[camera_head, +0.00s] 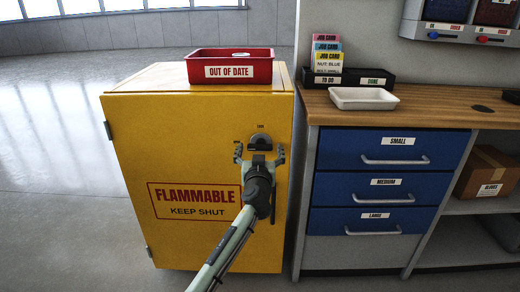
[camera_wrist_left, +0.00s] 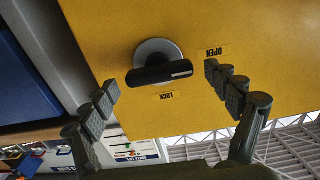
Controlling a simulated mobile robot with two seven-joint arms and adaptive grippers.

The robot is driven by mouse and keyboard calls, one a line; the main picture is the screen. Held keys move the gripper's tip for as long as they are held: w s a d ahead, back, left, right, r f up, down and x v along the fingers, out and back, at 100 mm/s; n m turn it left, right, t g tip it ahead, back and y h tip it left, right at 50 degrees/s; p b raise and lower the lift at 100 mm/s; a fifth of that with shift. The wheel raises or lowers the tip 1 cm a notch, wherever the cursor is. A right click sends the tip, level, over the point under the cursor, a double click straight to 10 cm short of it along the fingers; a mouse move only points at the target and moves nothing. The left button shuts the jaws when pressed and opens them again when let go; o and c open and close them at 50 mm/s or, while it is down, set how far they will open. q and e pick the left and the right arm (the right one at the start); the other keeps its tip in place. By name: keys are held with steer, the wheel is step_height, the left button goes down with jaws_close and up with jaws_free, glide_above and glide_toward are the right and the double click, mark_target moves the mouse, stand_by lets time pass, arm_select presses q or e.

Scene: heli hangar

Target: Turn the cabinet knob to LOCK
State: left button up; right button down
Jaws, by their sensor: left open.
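The yellow cabinet (camera_head: 130,130) stands at the left in the head view, its door marked FLAMMABLE, KEEP SHUT. Its knob (camera_head: 260,141) is near the door's upper right, with a small label above it. In the left wrist view the knob (camera_wrist_left: 160,73) is a dark bar on a grey disc. The white mark on the bar points toward the OPEN label (camera_wrist_left: 213,52), not the LOCK label (camera_wrist_left: 164,96). My left gripper (camera_head: 260,152) is open in front of the knob. In the left wrist view its fingers (camera_wrist_left: 161,82) are spread on either side, seemingly apart from the knob.
A red OUT OF DATE tray (camera_head: 230,72) sits on top of the cabinet. To the right is a workbench (camera_head: 440,104) with blue drawers (camera_head: 350,150), a white tray (camera_head: 363,105) and job cards. Open floor (camera_head: 50,180) lies to the left.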

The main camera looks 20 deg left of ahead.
arm_select(q)
steer(key=shift+c, duration=0.6)
arm_select(e)
steer(key=shift+w+d+r, duration=0.1)
steer(key=shift+w+d, duration=0.05)
steer(key=shift+w, duration=0.1)
arm_select(q)
steer(key=c, duration=1)
steer(key=shift+c, duration=0.2)
arm_select(e)
steer(key=shift+s+d, duration=0.1)
steer(key=shift+d, duration=0.05)
